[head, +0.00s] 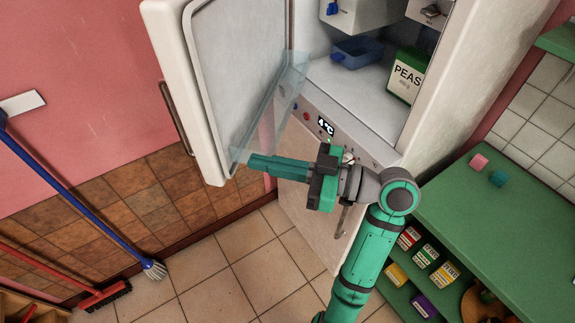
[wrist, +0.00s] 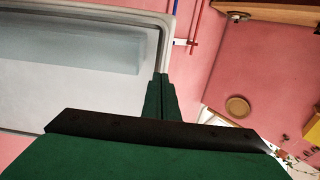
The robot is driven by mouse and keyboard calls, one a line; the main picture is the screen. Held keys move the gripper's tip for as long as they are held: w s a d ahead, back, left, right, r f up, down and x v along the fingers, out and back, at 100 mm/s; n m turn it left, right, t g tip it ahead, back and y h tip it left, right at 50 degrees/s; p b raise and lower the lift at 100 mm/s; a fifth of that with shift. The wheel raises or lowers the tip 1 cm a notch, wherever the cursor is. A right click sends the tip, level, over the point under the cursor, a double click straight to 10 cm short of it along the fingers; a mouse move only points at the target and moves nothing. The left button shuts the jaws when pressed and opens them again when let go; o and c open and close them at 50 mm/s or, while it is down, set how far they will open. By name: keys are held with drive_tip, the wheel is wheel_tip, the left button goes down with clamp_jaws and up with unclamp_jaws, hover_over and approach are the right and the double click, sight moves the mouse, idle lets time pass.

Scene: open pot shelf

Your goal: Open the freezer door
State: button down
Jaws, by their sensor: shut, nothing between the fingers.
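The freezer door (head: 160,50) is the upper door of a white fridge-freezer and stands wide open, swung out to the left in the head view. Its grey inner panel (head: 238,60) faces the right, with a clear door shelf (head: 285,90) along its lower part. The inner side also fills the left of the wrist view (wrist: 70,85). A dark handle (head: 177,118) is on its outer side. My gripper (head: 252,165) is shut and empty, at the lower inner edge of the door by the shelf. I cannot tell whether it touches the door.
The open compartment holds a blue tub (head: 357,51) and a green PEAS box (head: 407,76). The lower door (head: 318,215) is closed. A green counter (head: 500,225) stands at the right. A blue-handled broom (head: 75,195) leans at the left. Tiled floor (head: 215,265) is clear below the open door.

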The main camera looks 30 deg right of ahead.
sight(221, 155)
drive_tip(key=shift+x, duration=3)
